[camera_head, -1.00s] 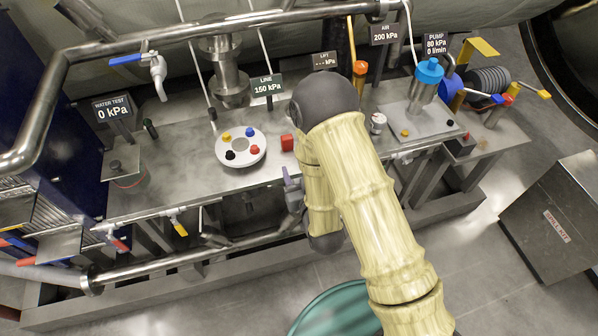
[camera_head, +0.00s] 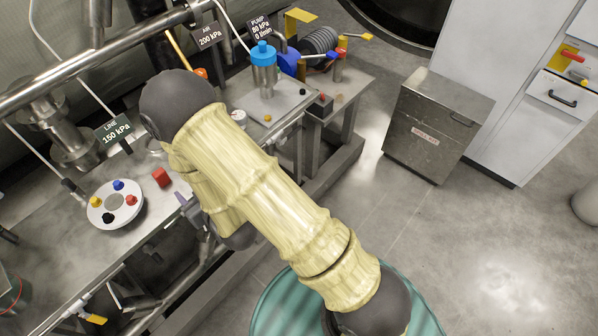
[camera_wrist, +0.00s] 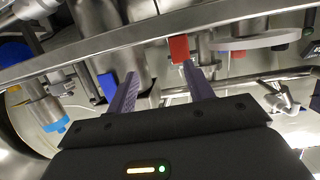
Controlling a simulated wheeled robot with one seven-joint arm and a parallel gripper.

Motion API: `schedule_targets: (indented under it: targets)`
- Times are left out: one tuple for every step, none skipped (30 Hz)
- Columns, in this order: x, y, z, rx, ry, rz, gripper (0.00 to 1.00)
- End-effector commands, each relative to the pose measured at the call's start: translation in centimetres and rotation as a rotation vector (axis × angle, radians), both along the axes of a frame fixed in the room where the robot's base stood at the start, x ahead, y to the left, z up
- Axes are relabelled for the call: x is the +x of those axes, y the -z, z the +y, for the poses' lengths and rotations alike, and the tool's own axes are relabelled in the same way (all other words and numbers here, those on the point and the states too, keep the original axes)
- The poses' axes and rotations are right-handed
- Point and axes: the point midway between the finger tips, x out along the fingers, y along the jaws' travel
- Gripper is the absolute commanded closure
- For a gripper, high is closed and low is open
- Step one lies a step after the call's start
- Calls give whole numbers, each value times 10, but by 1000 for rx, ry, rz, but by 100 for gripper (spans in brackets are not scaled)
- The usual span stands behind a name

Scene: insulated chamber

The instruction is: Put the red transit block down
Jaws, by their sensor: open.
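The red transit block (camera_head: 161,177) sits on the metal bench top (camera_head: 60,235), close to the bench's front edge and just right of a round white disc with coloured knobs. My gripper (camera_head: 183,205) is at the front edge of the bench, just in front of the block and partly hidden by my arm. In the wrist view my gripper (camera_wrist: 160,72) has its two fingers apart, with nothing held between them. The red block (camera_wrist: 179,49) shows there just beyond the right fingertip, apart or touching I cannot tell.
The white disc (camera_head: 116,203) lies left of the block. A metal bench rail (camera_head: 110,62) runs above the bench. A blue-capped pump cylinder (camera_head: 264,70) stands farther right. A grey metal bin (camera_head: 437,120) and white cabinet (camera_head: 500,75) stand at right. The floor between is clear.

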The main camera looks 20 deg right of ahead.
Motion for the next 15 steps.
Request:
schedule_targets:
  targets:
    - [9,-7,-11,-13,27,33,48]
    - [13,-9,-17,-24,40,59,48]
    - [17,-11,-27,-39,58,96,48]
    - [20,-13,-34,-51,73,123,48]
    - [22,-15,-41,-62,85,153,48]
    - [25,-18,-51,-75,104,189,48]
    - [26,-20,-58,-86,116,217,48]
    - [27,-23,-66,-96,129,246,48]
    - [28,-26,-77,-109,147,283,48]
    - [27,-28,-84,-118,158,311,48]
    - [27,-31,-93,-127,172,340,48]
    - [25,-35,-104,-141,189,378,48]
    - [23,-37,-112,-149,202,407,48]
    - [21,-40,-120,-157,214,436,48]
    - [17,-44,-131,-169,230,475,48]
